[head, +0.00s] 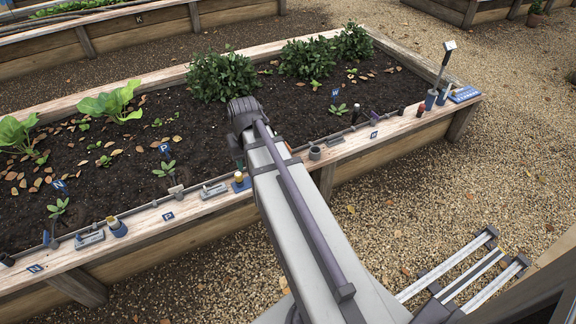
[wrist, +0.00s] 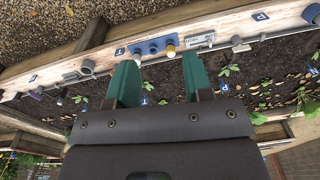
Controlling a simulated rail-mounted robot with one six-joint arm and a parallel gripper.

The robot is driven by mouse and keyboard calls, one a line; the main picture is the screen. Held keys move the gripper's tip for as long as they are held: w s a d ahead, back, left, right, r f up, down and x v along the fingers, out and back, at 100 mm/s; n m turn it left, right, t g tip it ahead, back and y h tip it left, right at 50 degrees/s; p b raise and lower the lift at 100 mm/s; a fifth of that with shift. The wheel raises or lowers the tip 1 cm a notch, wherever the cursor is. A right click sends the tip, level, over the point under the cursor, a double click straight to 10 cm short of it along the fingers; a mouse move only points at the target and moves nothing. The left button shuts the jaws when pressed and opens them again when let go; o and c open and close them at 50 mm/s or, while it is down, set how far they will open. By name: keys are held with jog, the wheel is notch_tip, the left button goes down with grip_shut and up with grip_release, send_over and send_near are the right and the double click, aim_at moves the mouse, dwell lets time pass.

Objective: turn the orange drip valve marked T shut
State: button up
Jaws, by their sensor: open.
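In the wrist view, a blue stake tag (wrist: 145,100) that seems to read T stands in the soil between my fingers. A blue label (wrist: 120,51) on the bed's wooden rim lies beyond the left finger; its letter is too small to read surely. Beside it is a blue fixture (wrist: 153,46) with a pale yellow cap (wrist: 170,50), just beyond the fingertips. I cannot make out an orange valve handle surely. My gripper (wrist: 160,68) is open and empty, its green fingers wide apart over the bed's edge. In the head view my arm hides most of this spot.
A pipe and several fittings run along the rim. A grey plate fitting (head: 214,190) and the P label (head: 168,216) lie left of my arm; a grey cup (head: 315,152) and the W label (head: 374,135) lie right. Leafy bushes (head: 222,76) stand behind. Gravel (head: 440,180) lies in front.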

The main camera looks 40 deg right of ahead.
jog(key=w+d+f+b, duration=0.3)
jog(key=d+f+b, duration=0.1)
jog(key=d+f, duration=0.2)
jog(key=w+d+f+t+b, duration=0.1)
jog(key=w+d+f+b, duration=0.2)
jog(key=d+f+b, duration=0.2)
jog(key=w+d+f+m+t+b, duration=0.1)
jog(key=w+d+f+b, duration=0.3)
jog(key=d+f, duration=0.3)
jog(key=shift+d+f+b, duration=0.1)
jog(key=shift+d+b, duration=0.2)
jog(key=shift+d, duration=1.55)
jog(key=shift+c, duration=0.8)
jog(key=w+d+n+t+h, duration=0.1)
jog(key=w+d+n+t, duration=0.1)
jog(key=w+d, duration=0.55)
jog(key=b+x, duration=0.6)
jog(key=b, duration=0.1)
jog(key=d+b+x, duration=0.1)
jog(key=b+x, duration=0.2)
jog(key=x, duration=0.1)
jog(key=shift+s+f+b, duration=0.25)
jog(key=shift+s+b, duration=0.1)
jog(key=shift+r, duration=0.15)
grip_shut()
